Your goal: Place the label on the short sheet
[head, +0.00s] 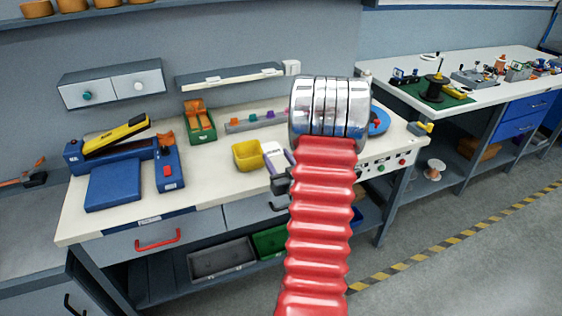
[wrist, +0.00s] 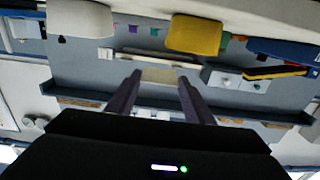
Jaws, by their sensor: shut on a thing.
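My gripper (wrist: 159,76) shows in the wrist view as two dark fingers, shut on a small beige flat piece, which looks like the label (wrist: 158,76). In the head view my red ribbed arm with its chrome joint hides most of the gripper and what it holds; a dark part shows at the arm's left edge. A white upright piece with dark print (head: 275,160) stands beside the yellow bin (head: 249,155); it is partly hidden by my arm. I cannot make out which thing is the short sheet.
The workbench (head: 215,188) has a blue device with a yellow lever (head: 116,135) at left, a green-and-orange holder (head: 199,121) and coloured pieces at the back. A second bench (head: 480,65) holds small parts at right.

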